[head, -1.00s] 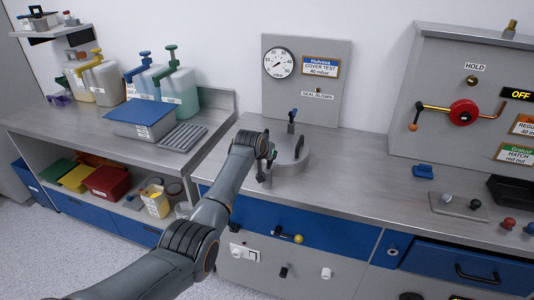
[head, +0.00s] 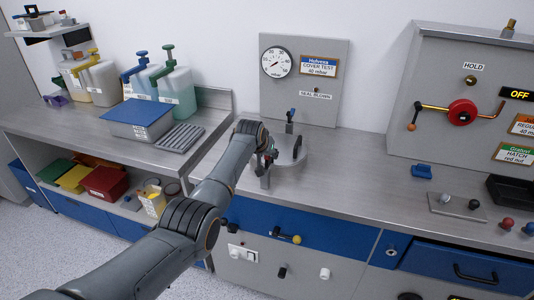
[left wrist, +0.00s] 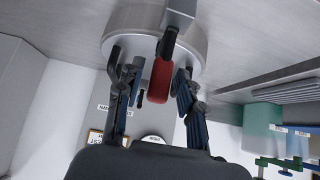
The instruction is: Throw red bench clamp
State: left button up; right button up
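A red clamp handle (left wrist: 160,82) shows in the left wrist view, on a dark lever over a round metal fixture. In the head view my left gripper (head: 267,158) is at the left side of the fixture. My right gripper is not in view.
A blue-tipped clamp (head: 290,120) stands behind the fixture. A gauge panel (head: 304,85) rises at the back. A blue-lidded box (head: 139,117) and bottles (head: 180,92) are on the left bench. The bench right of the fixture (head: 365,165) is clear.

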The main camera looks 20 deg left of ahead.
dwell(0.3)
pick_arm(q)
jog(key=v, duration=1.2)
jog(key=shift+f, duration=0.1)
jog(key=s+f+g+b, duration=0.1)
jog(key=s+f, duration=0.3)
jog(key=f, duration=0.8)
jog(key=s+f+g, duration=0.1)
jog(key=s+f, duration=0.4)
jog(key=f, duration=0.7)
jog(key=s+f+g+b, duration=0.1)
jog(key=s+f, duration=0.3)
jog(key=f, duration=0.9)
jog(key=s+f+m+g+b, duration=0.1)
jog(key=s+f+g, duration=0.1)
jog(key=s+f, duration=1.95)
jog(key=s, duration=0.7)
jog(key=s+f+g+b, duration=0.1)
jog(key=s+f, duration=0.3)
jog(key=s, duration=0.8)
jog(key=s+a+f+m+g, duration=0.1)
jog(key=s+f, duration=0.3)
jog(key=s, duration=0.8)
